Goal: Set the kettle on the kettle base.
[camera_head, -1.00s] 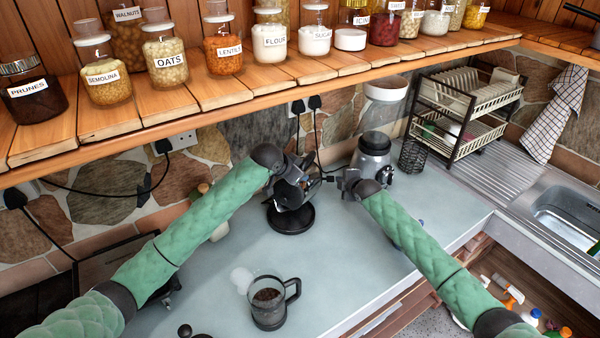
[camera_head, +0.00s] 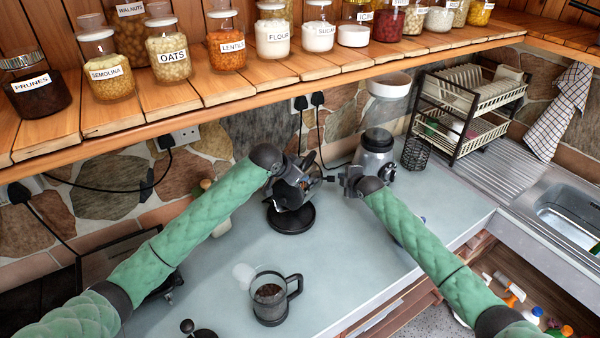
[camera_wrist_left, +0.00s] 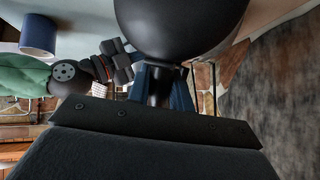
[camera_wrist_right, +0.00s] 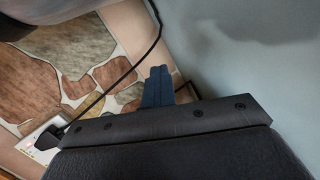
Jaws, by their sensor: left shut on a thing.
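The black kettle (camera_head: 290,192) is at the end of my left arm. My left gripper (camera_head: 298,172) is shut on its handle, and in the left wrist view the kettle's round dark body (camera_wrist_left: 185,25) fills the top. The kettle base (camera_head: 291,222) is a black round disc on the counter, directly below the kettle in the head view. The kettle and gripper partly hide it, and I cannot tell whether they touch. My right gripper (camera_head: 343,179) is to the right of the kettle, apart from it. Its blue fingers (camera_wrist_right: 158,87) are together with nothing between them.
A glass coffee jug (camera_head: 270,301) stands on the counter's front. A grey blender-like appliance (camera_head: 374,158) and a black wire holder (camera_head: 416,153) stand behind my right gripper. A wooden shelf (camera_head: 215,100) with jars overhangs the back. Bare counter (camera_head: 345,235) lies right of the base.

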